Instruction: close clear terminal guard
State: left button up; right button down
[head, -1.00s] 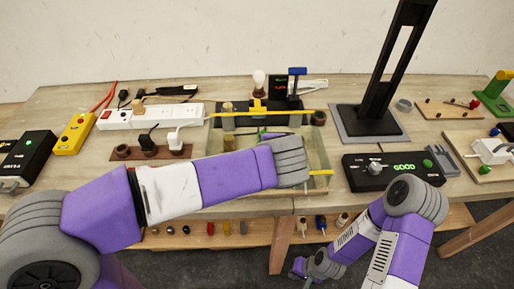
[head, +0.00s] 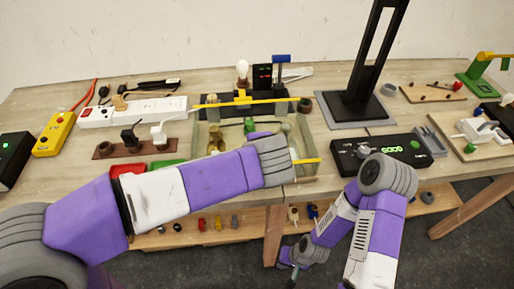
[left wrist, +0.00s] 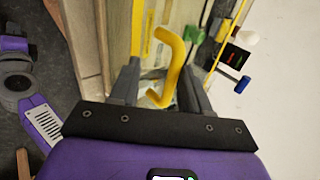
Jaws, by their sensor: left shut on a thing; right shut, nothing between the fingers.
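The clear terminal guard shows in the head view as a pale see-through panel (head: 302,138) over a tray-like base with brass and green parts. A yellow strip (head: 275,102) runs behind it, and a yellow handle (head: 308,161) is at its front. My left forearm and wrist cover part of the guard; its exact tilt is hard to tell. In the left wrist view the bent yellow handle (left wrist: 172,62) lies between the fingers of my left gripper (left wrist: 163,92), which is shut on it. My right gripper (head: 288,264) is shut and empty, low in front of the table.
A white power strip (head: 150,110), a brown socket board (head: 104,150) and a red tray (head: 127,169) are to the left. A lower shelf (head: 185,240) holds small parts.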

pick_arm(q)
jog(key=shift+o, duration=0.2)
jog(key=shift+s+f, duration=0.1)
jog(key=shift+s, duration=0.25)
jog(key=p+v, duration=0.2)
jog(key=v, duration=0.5)
jog(key=shift+r+p, duration=0.3)
jog(key=shift+p, duration=0.05)
jog(key=shift+w, duration=0.2)
